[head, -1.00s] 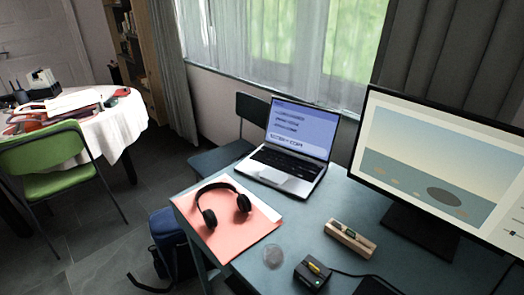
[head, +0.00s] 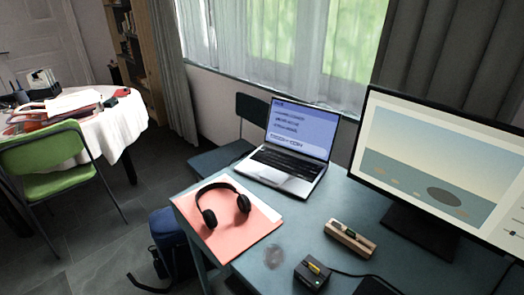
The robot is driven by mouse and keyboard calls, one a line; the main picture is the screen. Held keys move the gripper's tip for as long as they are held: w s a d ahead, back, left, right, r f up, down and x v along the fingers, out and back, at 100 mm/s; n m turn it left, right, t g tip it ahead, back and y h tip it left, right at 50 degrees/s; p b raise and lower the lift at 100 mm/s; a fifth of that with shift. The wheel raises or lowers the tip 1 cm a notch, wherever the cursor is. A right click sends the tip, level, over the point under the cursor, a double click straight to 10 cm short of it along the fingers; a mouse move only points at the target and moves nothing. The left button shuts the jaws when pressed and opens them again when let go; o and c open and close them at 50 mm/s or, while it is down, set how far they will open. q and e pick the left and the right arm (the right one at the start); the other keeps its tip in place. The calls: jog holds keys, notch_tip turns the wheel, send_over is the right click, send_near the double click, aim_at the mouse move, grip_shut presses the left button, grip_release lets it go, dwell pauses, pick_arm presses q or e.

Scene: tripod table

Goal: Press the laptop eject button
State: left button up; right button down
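An open laptop (head: 290,172) stands at the back of the blue-grey table, its lit screen (head: 301,128) tilted back and showing several lines of text. The last line on the screen sits in a lighter bar; the text is too blurred to read surely. I cannot make out an eject button on the laptop itself. Neither of my grippers is in the head view.
Black headphones (head: 226,204) lie on a salmon folder (head: 240,232) left of the laptop. A wooden block (head: 350,238) lies right of centre. A large monitor (head: 440,170) fills the right side. A blue bag (head: 168,240) and a dark chair (head: 253,122) stand by the table. Bare table (head: 310,215) shows between folder and block.

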dwell(0.6)
jog(key=shift+w, duration=0.1)
notch_tip(320, 180, up, 12)
jog(key=a+p, duration=0.2)
jog(key=p, duration=0.9)
jog(key=shift+a+f+p, duration=0.15)
jog(key=shift+a+p, duration=0.15)
jog(key=shift+a, duration=0.05)
